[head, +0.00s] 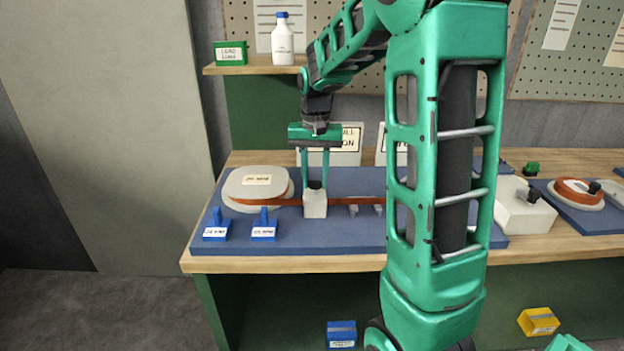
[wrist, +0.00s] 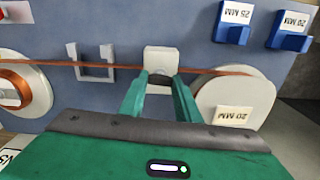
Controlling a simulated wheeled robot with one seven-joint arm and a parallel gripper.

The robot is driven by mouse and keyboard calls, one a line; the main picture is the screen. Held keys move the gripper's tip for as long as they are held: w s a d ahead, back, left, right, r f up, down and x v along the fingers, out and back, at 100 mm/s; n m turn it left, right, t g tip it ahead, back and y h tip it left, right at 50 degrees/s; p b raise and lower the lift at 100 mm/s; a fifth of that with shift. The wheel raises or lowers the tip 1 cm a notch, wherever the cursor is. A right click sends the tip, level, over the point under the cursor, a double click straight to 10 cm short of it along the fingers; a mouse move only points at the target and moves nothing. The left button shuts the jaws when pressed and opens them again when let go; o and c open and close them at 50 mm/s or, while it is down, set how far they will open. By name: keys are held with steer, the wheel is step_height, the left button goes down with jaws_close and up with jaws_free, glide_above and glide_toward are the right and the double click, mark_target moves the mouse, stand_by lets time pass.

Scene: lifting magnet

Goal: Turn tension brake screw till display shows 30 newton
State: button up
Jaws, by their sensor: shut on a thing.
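The tension brake is a small white block (head: 315,207) on the blue board, with a dark screw knob (head: 315,184) on top. An orange-brown strip runs past it. My gripper (head: 316,180) points straight down, its green fingers shut on the knob. The wrist view shows the fingers (wrist: 160,82) at either side of the dark knob, against the white block (wrist: 161,57). A white panel (head: 350,158) behind my gripper is partly hidden; only the word ends "ULL" and "ION" show. I see no readable newton figure.
A pale rounded drum (head: 238,186) marked 20 MM stands left of the brake. Two blue blocks (head: 215,227) (head: 264,226) sit at the board's (head: 330,240) front left. A white box (head: 522,212) with a black knob is at the right. My arm hides the board's right part.

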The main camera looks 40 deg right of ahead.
steer(key=shift+w+a+r+m, duration=0.1)
steer(key=shift+w+m, duration=0.1)
steer(key=shift+m, duration=1.3)
steer(key=o, duration=1)
steer(key=shift+o, duration=0.2)
step_height(320, 180, up, 11)
steer(key=shift+f, duration=0.2)
